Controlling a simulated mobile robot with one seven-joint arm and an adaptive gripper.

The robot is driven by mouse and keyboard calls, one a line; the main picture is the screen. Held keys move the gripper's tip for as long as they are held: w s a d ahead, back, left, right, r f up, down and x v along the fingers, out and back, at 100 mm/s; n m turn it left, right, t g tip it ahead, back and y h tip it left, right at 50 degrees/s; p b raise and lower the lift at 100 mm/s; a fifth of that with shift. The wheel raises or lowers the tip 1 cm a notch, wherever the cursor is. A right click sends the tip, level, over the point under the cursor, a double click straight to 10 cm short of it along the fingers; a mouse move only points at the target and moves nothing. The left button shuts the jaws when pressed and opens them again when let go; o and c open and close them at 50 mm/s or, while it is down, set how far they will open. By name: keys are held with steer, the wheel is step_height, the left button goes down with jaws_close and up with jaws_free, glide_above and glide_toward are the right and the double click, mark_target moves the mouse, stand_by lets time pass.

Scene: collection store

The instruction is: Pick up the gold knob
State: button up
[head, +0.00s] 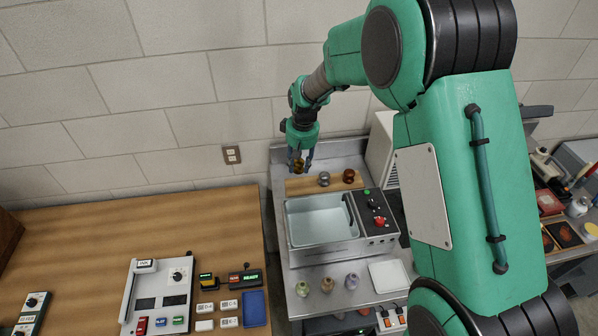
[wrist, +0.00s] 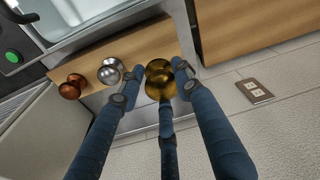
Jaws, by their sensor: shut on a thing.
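The gold knob (wrist: 159,82) is between the fingertips of my gripper (wrist: 157,76) in the wrist view. In the head view my gripper (head: 301,165) is above the left end of a wooden board (head: 338,184), and the gold knob (head: 298,167) shows small and dark between the fingers. The fingers are shut on the knob. Its lower part is partly covered by a finger. I cannot tell for certain whether it is clear of the board.
A silver knob (head: 324,178) and a copper knob (head: 348,175) stand on the board beside my gripper. In front is a pale basin (head: 318,238) with a control box (head: 372,215). Several small vases, including a purple one (head: 352,281), stand nearer. A block wall is behind.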

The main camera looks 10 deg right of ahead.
steer(key=shift+r, duration=0.9)
